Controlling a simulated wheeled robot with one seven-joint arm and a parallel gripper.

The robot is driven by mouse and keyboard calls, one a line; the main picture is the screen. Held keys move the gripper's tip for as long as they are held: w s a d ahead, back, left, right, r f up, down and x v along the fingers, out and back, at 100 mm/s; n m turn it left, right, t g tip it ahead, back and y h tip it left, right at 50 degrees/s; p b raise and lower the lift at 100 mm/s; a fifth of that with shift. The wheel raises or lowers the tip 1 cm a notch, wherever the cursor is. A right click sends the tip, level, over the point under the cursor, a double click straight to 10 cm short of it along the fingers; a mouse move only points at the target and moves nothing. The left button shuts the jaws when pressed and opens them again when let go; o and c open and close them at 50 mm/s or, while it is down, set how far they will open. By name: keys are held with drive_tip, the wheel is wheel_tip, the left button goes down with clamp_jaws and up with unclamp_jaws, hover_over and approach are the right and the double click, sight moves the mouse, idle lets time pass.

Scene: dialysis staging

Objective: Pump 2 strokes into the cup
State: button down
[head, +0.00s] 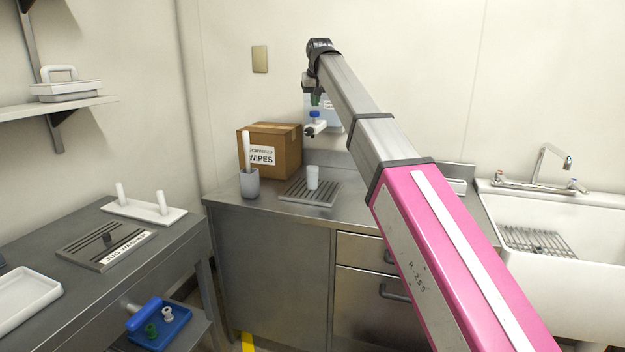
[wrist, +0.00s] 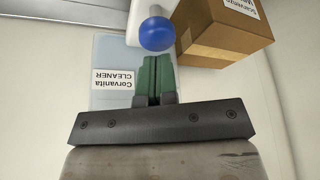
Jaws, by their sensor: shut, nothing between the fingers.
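The cup (head: 313,178) is white and stands upright on a slatted drip tray (head: 322,196) on the steel counter. Above it is a cleaner dispenser (head: 327,104) with a pale blue body at the wall; its "CLEANER" label shows in the wrist view (wrist: 112,80). Its round blue pump knob (head: 315,115) sits over a white spout (head: 314,129). My gripper (head: 316,101), with green fingers, is shut and empty just above the knob. In the wrist view the knob (wrist: 157,34) lies just beyond the closed fingertips (wrist: 155,60). Contact is not clear. The cup's inside is hidden.
A cardboard wipes box (head: 283,145) and a grey holder (head: 249,184) with a white stick stand left of the drip tray. A sink (head: 560,215) is at the right. A side bench (head: 90,235) with trays is at the left.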

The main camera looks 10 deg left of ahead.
drive_tip(key=shift+f, duration=1.6)
drive_tip(key=shift+r, duration=1.85)
drive_tip(key=shift+f, duration=0.2)
drive_tip(key=shift+f, duration=1.65)
drive_tip(key=shift+r, duration=1.85)
